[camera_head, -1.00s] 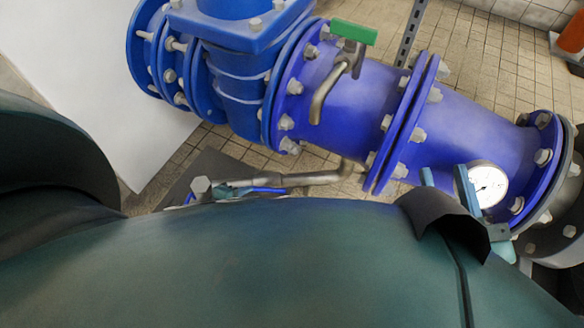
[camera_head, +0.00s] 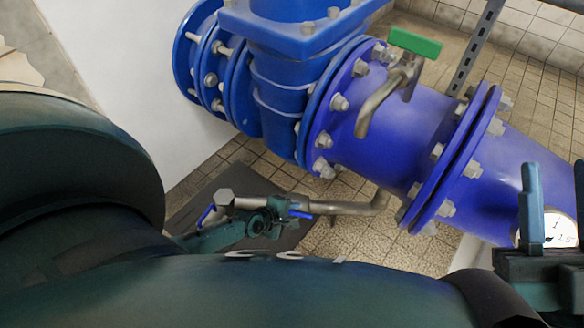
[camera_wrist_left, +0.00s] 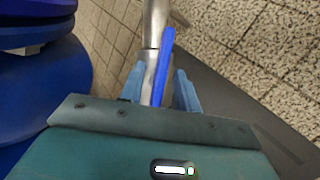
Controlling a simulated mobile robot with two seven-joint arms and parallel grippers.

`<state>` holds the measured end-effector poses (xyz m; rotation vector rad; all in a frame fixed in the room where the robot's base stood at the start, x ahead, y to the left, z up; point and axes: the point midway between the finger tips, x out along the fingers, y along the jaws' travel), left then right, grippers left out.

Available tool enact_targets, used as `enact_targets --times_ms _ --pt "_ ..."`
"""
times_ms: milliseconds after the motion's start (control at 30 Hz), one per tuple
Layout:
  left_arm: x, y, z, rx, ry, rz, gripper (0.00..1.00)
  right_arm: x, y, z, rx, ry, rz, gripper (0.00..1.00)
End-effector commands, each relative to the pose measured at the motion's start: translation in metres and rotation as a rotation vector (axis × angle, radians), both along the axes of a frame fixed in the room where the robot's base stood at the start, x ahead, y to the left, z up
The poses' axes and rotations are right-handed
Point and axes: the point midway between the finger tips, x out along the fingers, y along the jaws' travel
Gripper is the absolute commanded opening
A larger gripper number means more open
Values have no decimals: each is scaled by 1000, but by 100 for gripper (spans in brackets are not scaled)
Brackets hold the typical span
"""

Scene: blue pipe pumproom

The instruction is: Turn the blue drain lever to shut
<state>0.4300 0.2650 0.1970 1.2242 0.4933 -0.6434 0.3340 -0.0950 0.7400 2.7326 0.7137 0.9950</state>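The blue drain lever (camera_head: 300,214) shows low by the metal drain pipe (camera_head: 340,207) in the head view, partly hidden by my left gripper (camera_head: 258,218). In the left wrist view the lever (camera_wrist_left: 164,62) is a long blue bar lying nearly along the pipe. It lies between the two blue fingers of my left gripper (camera_wrist_left: 159,85), which stand apart with a gap visible on both sides of it. My right gripper (camera_head: 555,190) is at the right edge, away from the lever, with its fingers apart and a gauge seen between them.
A large blue flanged pipe (camera_head: 400,140) crosses above the drain. A green-handled valve (camera_head: 415,43) sits on it. A pressure gauge (camera_head: 556,232) is partly hidden at the right. A white wall panel (camera_head: 120,75) stands at left. Tiled floor (camera_head: 425,250) shows around the drain pipe.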

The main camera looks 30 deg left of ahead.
Motion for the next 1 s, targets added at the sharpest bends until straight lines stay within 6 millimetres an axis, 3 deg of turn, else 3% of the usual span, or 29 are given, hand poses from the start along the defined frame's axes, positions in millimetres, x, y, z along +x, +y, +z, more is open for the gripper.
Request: enact_targets --times_ms 300,700,1000 --pt "1 -1 -1 0 1 0 32 0 0 2 -2 -14 -1 33" --pt "1 0 -1 0 0 0 0 0 0 2 -1 -12 0 33" --pt "1 0 0 17 10 -19 0 0 0 4 -1 -6 1 33"
